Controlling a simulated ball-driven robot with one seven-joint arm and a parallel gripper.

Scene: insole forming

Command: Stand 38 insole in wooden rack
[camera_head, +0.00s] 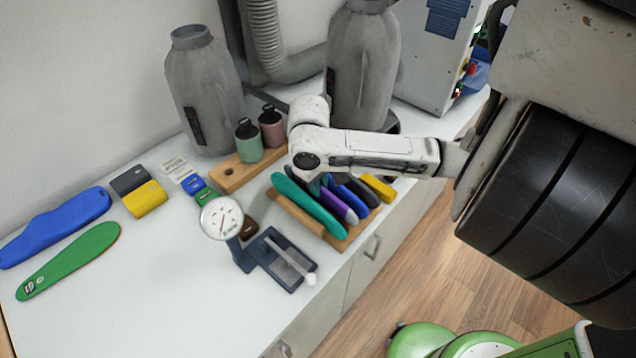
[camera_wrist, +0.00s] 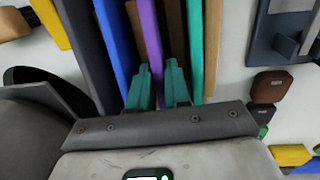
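The wooden rack (camera_head: 352,236) stands near the table's front edge and holds several upright insoles, among them a teal insole (camera_head: 308,205), a purple one (camera_head: 338,205) and a dark one. In the wrist view the rack slots show a blue strip (camera_wrist: 114,45), the purple insole (camera_wrist: 149,35) and a teal strip (camera_wrist: 195,45). My gripper (camera_wrist: 159,66) points down over the rack, its two teal fingers apart. The purple insole passes between or just below them; contact is unclear. In the head view my wrist hides the fingertips. No 38 marking is readable on the racked insoles.
A green insole (camera_head: 70,260) with a small white label and a blue insole (camera_head: 55,228) lie at the left. A dial gauge (camera_head: 221,218) stands close left of the rack. Bottles on a wooden block (camera_head: 236,173) and large grey containers (camera_head: 203,90) stand behind.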

